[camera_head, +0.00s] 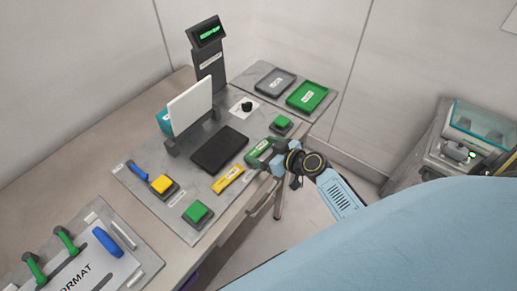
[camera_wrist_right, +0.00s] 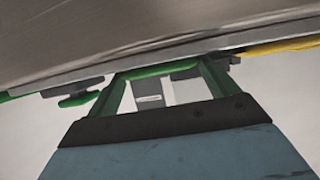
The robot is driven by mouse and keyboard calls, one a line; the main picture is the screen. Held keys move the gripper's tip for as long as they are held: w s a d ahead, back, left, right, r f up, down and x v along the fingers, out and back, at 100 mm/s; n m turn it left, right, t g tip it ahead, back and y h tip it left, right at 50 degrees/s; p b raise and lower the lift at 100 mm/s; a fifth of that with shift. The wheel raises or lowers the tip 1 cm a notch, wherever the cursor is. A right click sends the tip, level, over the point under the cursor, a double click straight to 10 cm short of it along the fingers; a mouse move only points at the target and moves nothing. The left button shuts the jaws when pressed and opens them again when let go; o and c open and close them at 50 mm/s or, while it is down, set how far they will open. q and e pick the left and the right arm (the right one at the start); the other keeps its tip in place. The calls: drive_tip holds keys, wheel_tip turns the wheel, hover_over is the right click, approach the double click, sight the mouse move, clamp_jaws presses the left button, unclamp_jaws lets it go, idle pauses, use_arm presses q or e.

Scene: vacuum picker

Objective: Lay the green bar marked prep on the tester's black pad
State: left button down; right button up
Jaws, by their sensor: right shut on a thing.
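The green bar (camera_head: 257,149) with a pale label is at the front edge of the grey tester plate, just right of the black pad (camera_head: 219,149) and apart from it. My right gripper (camera_head: 270,158) is shut on the bar from the front side. In the right wrist view, part of a green bar (camera_wrist_right: 147,71) shows between the fingertips (camera_wrist_right: 170,72); most of it is hidden. I cannot tell whether it is clear of the plate. The label is too small to read. My left gripper is not in view.
A yellow bar (camera_head: 228,179) lies in front of the pad. Green buttons (camera_head: 282,122) (camera_head: 197,212) and a yellow button (camera_head: 162,184) stand around it. A white upright panel (camera_head: 190,106) rises behind the pad. Grey (camera_head: 275,82) and green (camera_head: 307,96) trays lie at the back right.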

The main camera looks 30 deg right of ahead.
wheel_tip(320, 180, up, 10)
drive_tip(key=p, duration=0.3)
drive_tip(key=s+a+r+b, duration=0.2)
drive_tip(key=a+r+b, duration=0.1)
drive_tip(key=a, duration=0.5)
wheel_tip(320, 180, up, 7)
drive_tip(key=s+m+h+b, duration=0.2)
drive_tip(key=s+m+h, duration=0.1)
drive_tip(key=h, duration=0.1)
drive_tip(key=shift+a+m+t, duration=0.3)
drive_tip(key=shift+a+t, duration=0.1)
drive_tip(key=shift+a, duration=0.05)
drive_tip(key=shift+w+f, duration=0.1)
